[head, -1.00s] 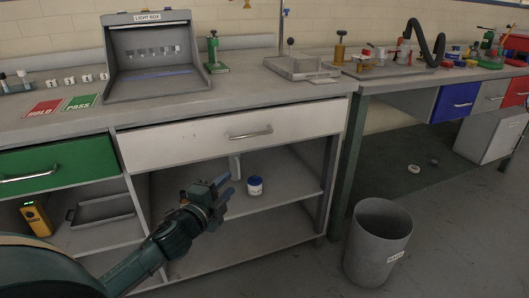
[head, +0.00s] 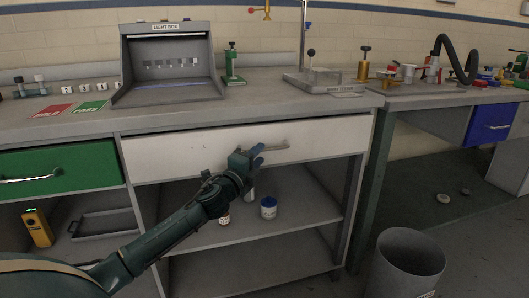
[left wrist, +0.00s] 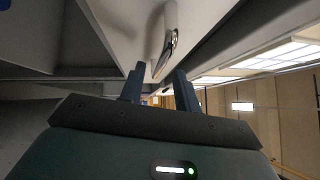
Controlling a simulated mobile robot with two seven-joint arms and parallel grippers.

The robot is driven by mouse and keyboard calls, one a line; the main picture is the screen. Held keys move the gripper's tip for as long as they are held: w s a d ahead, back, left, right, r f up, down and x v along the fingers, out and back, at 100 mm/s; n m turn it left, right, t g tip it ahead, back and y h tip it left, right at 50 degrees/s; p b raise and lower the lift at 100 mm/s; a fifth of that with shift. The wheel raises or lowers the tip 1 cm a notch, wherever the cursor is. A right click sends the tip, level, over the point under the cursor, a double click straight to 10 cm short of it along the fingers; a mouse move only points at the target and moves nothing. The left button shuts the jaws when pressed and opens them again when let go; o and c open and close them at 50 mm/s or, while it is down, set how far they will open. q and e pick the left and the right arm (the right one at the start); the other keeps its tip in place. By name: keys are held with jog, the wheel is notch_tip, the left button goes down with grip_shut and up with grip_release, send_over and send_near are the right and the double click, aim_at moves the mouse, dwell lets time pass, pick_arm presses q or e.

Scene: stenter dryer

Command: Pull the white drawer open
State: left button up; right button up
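The white drawer (head: 190,150) is closed under the worktop, between the green drawer and the right leg of the bench. Its metal bar handle (head: 279,148) is partly hidden behind my left gripper (head: 258,153), which is in front of the drawer at the left part of the handle. In the left wrist view the left gripper (left wrist: 158,88) has its two fingers apart with nothing held. The handle (left wrist: 169,42) shows just beyond the fingertips, roughly in line with the gap. I cannot tell whether they touch. My right gripper is in neither view.
A green drawer (head: 60,170) is closed at the left. A grey bin (head: 405,265) stands on the floor at the right.

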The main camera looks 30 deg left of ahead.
aim_at(265, 149)
pick_arm(q)
jog(key=shift+w+a+r, duration=0.1)
jog(key=shift+w+r, duration=0.05)
jog(key=shift+w, duration=0.95)
jog(key=shift+w+a+r, duration=0.1)
jog(key=shift+w, duration=0.95)
jog(key=shift+c, duration=0.4)
grip_shut()
